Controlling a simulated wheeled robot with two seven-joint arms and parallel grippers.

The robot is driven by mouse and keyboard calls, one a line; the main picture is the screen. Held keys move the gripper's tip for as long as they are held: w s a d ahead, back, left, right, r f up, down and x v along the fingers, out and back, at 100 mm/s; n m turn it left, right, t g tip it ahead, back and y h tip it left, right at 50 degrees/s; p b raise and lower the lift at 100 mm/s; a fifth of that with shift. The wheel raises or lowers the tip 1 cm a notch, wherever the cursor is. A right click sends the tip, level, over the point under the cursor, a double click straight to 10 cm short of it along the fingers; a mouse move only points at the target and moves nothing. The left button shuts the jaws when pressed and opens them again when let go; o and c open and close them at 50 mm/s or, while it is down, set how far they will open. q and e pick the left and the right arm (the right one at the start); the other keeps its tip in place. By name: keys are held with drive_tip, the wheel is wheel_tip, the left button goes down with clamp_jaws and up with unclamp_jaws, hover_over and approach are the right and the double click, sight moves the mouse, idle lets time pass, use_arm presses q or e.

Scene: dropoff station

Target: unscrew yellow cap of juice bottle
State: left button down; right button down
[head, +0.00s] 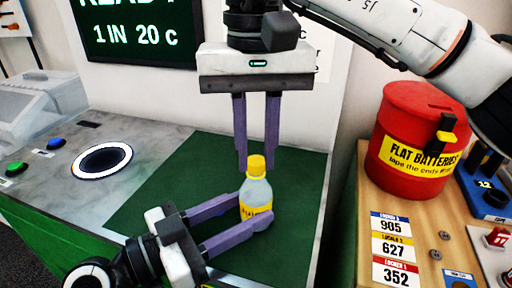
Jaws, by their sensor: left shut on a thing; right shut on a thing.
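The juice bottle (256,192) stands upright on the green mat (150,206). It has a clear, pale body, a yellow label and a yellow cap (256,163), which sits on its neck. My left gripper (253,209) reaches in from the lower left and is shut on the bottle's body, one purple finger on each side. My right gripper (257,167) points straight down from above. It is shut on the yellow cap, with a finger on either side of it. The far sides of the bottle and cap are hidden.
A red flat batteries bin (415,140) and locker number cards (393,224) are on the wooden table at right. A white-ringed black disc (101,161), buttons (56,143) and a clear-lidded box (40,112) are at left. A dark display hangs behind. The mat around the bottle is clear.

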sight(256, 161)
drive_tip(key=shift+r, duration=0.1)
idle(0.3)
drive_tip(key=shift+r, duration=1)
drive_tip(key=shift+r, duration=0.1)
drive_tip(key=shift+r, duration=1.9)
use_arm(q)
drive_tip(key=c, duration=1)
unclamp_jaws()
